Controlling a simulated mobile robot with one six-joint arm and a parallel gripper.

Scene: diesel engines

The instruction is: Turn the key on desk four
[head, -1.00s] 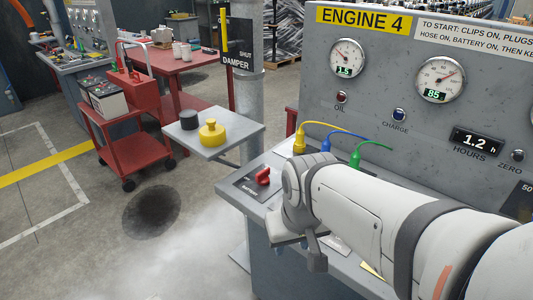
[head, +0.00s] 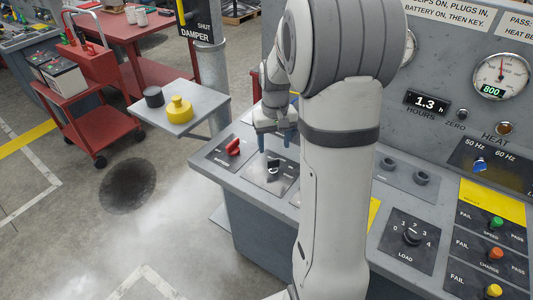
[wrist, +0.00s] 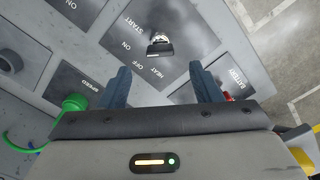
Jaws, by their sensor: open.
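The key (head: 274,168) stands in a dark switch plate on desk four's sloping top in the head view. In the wrist view the key (wrist: 160,44) is a small metal and black piece at top centre, with OFF, HEAT, ON and START lettered around its plate. I cannot tell which mark it points to. My gripper (head: 275,138) hangs above and just behind the key in the head view. In the wrist view its two blue-grey fingers (wrist: 160,72) are apart, with the key beyond the tips, roughly midway between them. Nothing is between the fingers.
The red battery handle (head: 233,146) is left of the key. A green plug (wrist: 75,102) with its cable shows at left in the wrist view. The LOAD dial (head: 412,235) and coloured knobs are right of my arm. A small side table (head: 205,112) stands at left.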

